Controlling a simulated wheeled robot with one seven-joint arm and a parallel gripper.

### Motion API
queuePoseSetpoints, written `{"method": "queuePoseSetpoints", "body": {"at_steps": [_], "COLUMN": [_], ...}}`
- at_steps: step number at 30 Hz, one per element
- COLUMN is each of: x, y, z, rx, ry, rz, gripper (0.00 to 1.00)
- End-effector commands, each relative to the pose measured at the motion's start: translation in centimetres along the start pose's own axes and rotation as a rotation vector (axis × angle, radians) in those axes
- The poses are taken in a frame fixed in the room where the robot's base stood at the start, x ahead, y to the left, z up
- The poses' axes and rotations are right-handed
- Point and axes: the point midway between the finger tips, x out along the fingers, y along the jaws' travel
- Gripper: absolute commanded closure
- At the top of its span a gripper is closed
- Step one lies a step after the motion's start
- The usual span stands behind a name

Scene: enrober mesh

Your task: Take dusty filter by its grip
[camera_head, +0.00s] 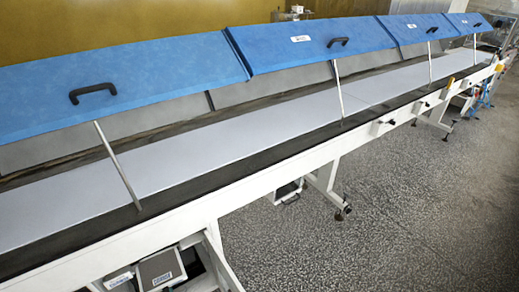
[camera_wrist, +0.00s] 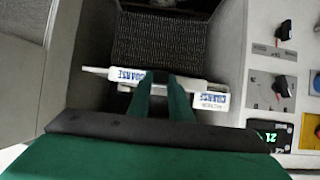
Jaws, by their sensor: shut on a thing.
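In the wrist view the two green fingers of my gripper (camera_wrist: 161,77) are closed around the middle of a white bar-shaped grip (camera_wrist: 128,76) lettered "COARSE" in blue. A white tag (camera_wrist: 211,100) with similar blue lettering sits at its right end. Behind the grip is a dark grey, finely ribbed panel (camera_wrist: 165,42), which looks like the filter's face, inside a recess. My fingers hide the middle of the grip. I cannot tell whether the panel has moved out of its slot. My gripper does not show in the head view.
Light grey walls flank the recess. A panel with black knobs (camera_wrist: 284,86) and a green display (camera_wrist: 265,133) is close on the right. In the head view, an open bay with a labelled grey box (camera_head: 160,269) lies under the long white conveyor (camera_head: 240,135) with raised blue covers (camera_head: 330,42).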

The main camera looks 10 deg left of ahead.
Motion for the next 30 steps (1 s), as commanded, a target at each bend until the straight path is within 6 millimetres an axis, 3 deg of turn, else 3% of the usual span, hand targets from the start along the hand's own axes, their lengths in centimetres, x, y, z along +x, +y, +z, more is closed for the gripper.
{"method": "queuePoseSetpoints", "body": {"at_steps": [30], "x": [-4.7], "y": [0.0], "z": [2.4], "rx": [0.001], "ry": [0.002], "rz": [0.0], "gripper": [1.0]}}
